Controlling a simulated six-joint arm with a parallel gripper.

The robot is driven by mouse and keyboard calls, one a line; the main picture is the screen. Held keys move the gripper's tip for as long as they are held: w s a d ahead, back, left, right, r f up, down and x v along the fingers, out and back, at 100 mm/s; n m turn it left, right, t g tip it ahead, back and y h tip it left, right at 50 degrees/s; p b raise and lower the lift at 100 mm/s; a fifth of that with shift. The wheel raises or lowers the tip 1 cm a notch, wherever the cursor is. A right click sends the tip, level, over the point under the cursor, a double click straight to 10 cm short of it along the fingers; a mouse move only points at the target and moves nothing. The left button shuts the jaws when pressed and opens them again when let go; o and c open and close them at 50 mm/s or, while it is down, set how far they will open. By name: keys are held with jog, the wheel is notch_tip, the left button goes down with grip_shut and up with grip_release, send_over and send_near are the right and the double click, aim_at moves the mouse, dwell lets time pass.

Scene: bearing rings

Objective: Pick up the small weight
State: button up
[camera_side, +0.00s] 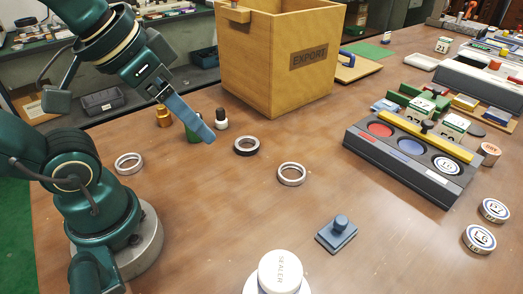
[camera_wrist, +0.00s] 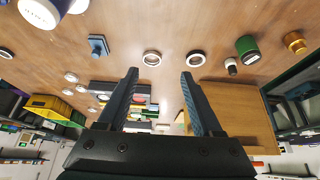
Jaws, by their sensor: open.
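A brass knobbed piece (camera_side: 163,116), which looks like a small weight, stands upright on the table left of my gripper; it also shows at the upper right of the wrist view (camera_wrist: 294,42). A green cylinder (camera_side: 193,135) is partly hidden behind my gripper in the side view and is clear in the wrist view (camera_wrist: 247,47). A smaller black-and-white piece (camera_side: 221,121) stands just beyond the fingers. My gripper (camera_side: 208,136) is above the table, its fingers apart and empty in the wrist view (camera_wrist: 159,73).
Several bearing rings lie around, including a dark one (camera_side: 246,153) and a silver one (camera_side: 291,184). A wooden EXPORT box (camera_side: 270,75) stands behind. A grey tray (camera_side: 392,164) with coloured wells is at right. A blue stamp-like block (camera_side: 337,236) and a SEALER (camera_side: 280,273) are in front.

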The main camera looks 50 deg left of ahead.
jog(key=w+a+r+n+t, duration=0.1)
jog(key=w+a+n+t, duration=0.1)
jog(key=w, duration=0.4)
jog(key=w+a+r+n+t, duration=0.1)
jog(key=w+a+r+t, duration=0.15)
jog(key=w, duration=0.35)
jog(key=n+g+y, duration=0.7)
jog(key=n+y, duration=0.5)
jog(key=y, duration=0.1)
send_over(161, 108)
notch_tip(161, 108, down, 3)
jog(key=shift+t, duration=0.45)
jog(key=f, duration=1)
jog(key=d+f, duration=0.1)
jog(key=f, duration=0.4)
jog(key=shift+s+d+f, duration=0.1)
jog(key=shift+s+f, duration=0.05)
jog(key=shift+f, duration=0.85)
jog(key=shift+a+f, duration=0.1)
jog(key=shift+a, duration=0.1)
jog(key=shift+x, duration=2.4)
